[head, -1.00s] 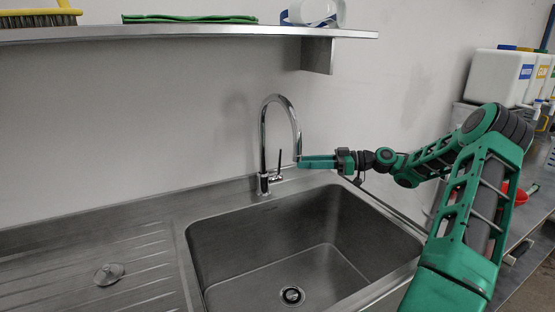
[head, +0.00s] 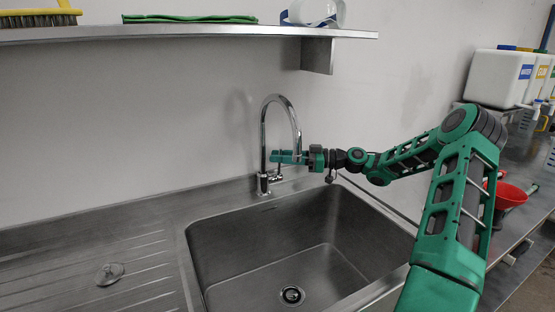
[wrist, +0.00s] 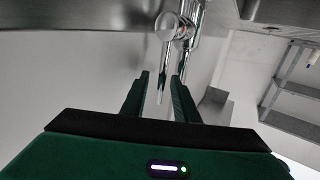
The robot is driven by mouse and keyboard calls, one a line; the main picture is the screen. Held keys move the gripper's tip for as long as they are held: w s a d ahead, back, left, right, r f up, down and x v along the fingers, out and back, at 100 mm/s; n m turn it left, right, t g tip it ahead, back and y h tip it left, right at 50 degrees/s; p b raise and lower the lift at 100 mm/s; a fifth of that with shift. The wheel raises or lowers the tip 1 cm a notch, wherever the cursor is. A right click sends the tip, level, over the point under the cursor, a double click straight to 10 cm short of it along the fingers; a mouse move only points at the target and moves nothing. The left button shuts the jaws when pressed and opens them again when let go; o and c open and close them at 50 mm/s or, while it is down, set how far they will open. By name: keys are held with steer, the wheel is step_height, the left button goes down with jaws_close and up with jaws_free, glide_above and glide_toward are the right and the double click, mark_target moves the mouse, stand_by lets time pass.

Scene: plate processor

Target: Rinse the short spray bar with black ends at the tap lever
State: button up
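The chrome tap (head: 264,140) stands at the back rim of the sink. Its lever (head: 280,172) is a thin upright rod at the tap's right side, partly hidden by my gripper (head: 283,157). In the wrist view the tap body (wrist: 172,24) is ahead, and the thin lever (wrist: 163,78) shows in the gap between my fingers (wrist: 159,88). The fingers are apart, one on either side of the lever; I cannot tell whether either touches it. No spray bar is visible in any view, and my gripper holds nothing that I can see.
The steel sink (head: 213,228) is empty, with a drain (head: 292,295) at its bottom. A plug (head: 109,274) lies on the ribbed drainboard (head: 60,270). A shelf (head: 180,31) runs above.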

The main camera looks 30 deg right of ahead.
steer(key=shift+a, duration=0.1)
steer(key=shift+c, duration=0.6)
jaws_close()
steer(key=shift+w, duration=0.1)
stand_by(0.7)
